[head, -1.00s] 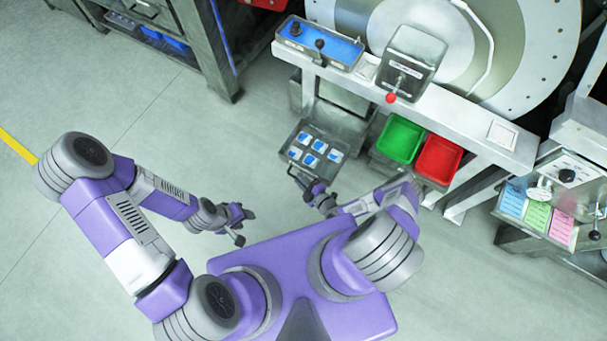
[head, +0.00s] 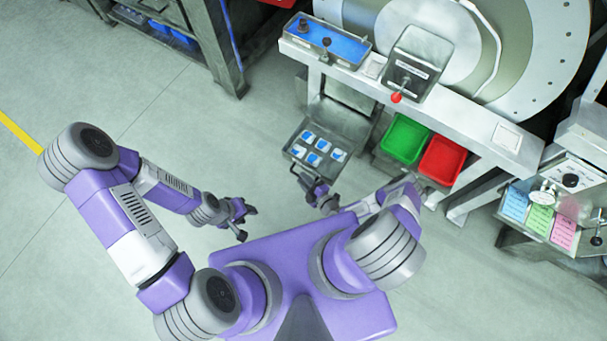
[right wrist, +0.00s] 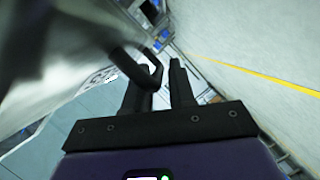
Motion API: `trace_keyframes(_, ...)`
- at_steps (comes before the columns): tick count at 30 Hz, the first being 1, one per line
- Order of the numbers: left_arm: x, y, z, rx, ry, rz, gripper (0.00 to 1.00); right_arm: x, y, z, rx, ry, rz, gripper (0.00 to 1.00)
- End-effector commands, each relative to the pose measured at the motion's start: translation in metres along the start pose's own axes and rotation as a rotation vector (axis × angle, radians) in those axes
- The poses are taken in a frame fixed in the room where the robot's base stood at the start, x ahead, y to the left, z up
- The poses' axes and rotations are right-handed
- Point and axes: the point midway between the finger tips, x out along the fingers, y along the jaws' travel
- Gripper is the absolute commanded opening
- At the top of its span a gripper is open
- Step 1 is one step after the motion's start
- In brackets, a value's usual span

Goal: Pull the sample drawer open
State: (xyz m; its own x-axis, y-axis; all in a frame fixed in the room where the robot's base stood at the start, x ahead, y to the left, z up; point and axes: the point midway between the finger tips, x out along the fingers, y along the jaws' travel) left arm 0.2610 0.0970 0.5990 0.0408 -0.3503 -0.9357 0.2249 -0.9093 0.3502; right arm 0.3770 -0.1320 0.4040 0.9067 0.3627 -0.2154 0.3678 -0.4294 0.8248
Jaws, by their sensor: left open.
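The sample drawer (head: 296,152) is a grey metal tray holding several blue-and-white sample packs. It sticks out from under the bench in the head view, with a dark bar handle (head: 297,172) on its near side. My right gripper (head: 310,186) is at this handle. In the right wrist view the dark handle (right wrist: 125,64) reaches in between the two fingers (right wrist: 165,78), which stand a small gap apart around it; the exact contact is partly hidden. My left gripper (head: 247,220) is open and empty over bare floor, left of the drawer.
A green bin (head: 404,138) and a red bin (head: 442,160) sit right of the drawer, below the bench (head: 460,115). A blue-topped panel and a lever with a red knob (head: 396,98) are above. The floor left of the drawer is clear.

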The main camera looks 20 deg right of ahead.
Motion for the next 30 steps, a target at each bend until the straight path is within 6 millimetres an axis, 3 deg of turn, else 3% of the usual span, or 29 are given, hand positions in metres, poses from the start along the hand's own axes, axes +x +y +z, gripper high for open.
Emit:
trace_keyframes(6, -0.012, 0.004, 0.001, 0.000, 0.000, 0.000, 0.43, -0.038, 0.001, -0.001, 0.002, -0.002, -0.004, 0.23)
trace_keyframes(12, -0.017, 0.006, 0.001, 0.000, 0.000, 0.000, 0.43, -0.064, 0.000, -0.001, 0.002, -0.001, -0.003, 0.23)
trace_keyframes(30, -0.017, 0.006, 0.001, 0.000, 0.000, 0.000, 0.43, -0.070, -0.001, -0.001, 0.002, 0.000, -0.002, 0.23)
